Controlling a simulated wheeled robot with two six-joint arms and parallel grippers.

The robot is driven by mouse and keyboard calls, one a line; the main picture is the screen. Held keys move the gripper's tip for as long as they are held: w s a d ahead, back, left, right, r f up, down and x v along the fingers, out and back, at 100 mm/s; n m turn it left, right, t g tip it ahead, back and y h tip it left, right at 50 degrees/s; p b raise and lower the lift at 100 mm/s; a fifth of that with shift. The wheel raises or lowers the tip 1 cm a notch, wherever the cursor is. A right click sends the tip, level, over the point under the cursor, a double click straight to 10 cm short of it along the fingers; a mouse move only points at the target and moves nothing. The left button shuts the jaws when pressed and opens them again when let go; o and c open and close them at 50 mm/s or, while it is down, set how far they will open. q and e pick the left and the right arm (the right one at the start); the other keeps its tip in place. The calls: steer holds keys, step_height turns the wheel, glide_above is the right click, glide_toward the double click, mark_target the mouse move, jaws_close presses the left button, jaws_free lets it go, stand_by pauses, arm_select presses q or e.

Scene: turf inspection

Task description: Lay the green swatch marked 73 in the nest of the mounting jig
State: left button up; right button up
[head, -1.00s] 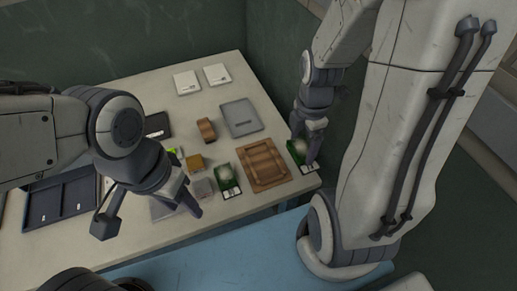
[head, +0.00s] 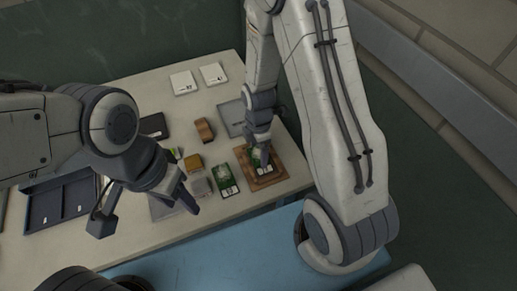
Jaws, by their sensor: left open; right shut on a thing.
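The brown wooden mounting jig (head: 284,178) lies near the right end of the table, its stepped frame partly covered. My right gripper (head: 259,159) is shut on a green swatch (head: 264,171) with a pale patch and a white label. It holds this swatch over the middle of the jig; I cannot tell whether it touches the nest. Its number is too small to read. A second green swatch (head: 225,182) of similar look lies on the table just left of the jig. My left gripper (head: 146,212) is open and empty above the front left of the table.
A grey cube (head: 200,187), a mustard block (head: 193,163) and a brown block (head: 204,130) stand left of the jig. A grey plate (head: 230,116) lies behind it. Two white cards (head: 184,82) are at the back. A dark compartment tray (head: 35,212) is at left.

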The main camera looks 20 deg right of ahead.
mark_target(258, 153)
steer(key=shift+f, duration=0.2)
steer(key=o, duration=1.1)
steer(key=shift+o, duration=0.2)
steer(key=shift+w+r, duration=0.1)
steer(key=shift+r, duration=0.45)
step_height(258, 153, up, 11)
steer(key=s+a+r+m, duration=0.4)
steer(key=s+a+m, duration=0.1)
steer(key=s, duration=0.4)
steer(key=s+a+r+m+y, duration=0.1)
steer(key=s+a+r+m, duration=0.3)
steer(key=s, duration=0.5)
steer(key=a+m, duration=0.2)
steer(key=a, duration=0.1)
steer(key=shift+s+a+r+b, duration=0.15)
steer(key=shift+s+a+b, duration=0.1)
steer(key=shift+b, duration=0.15)
steer(key=shift+w, duration=0.1)
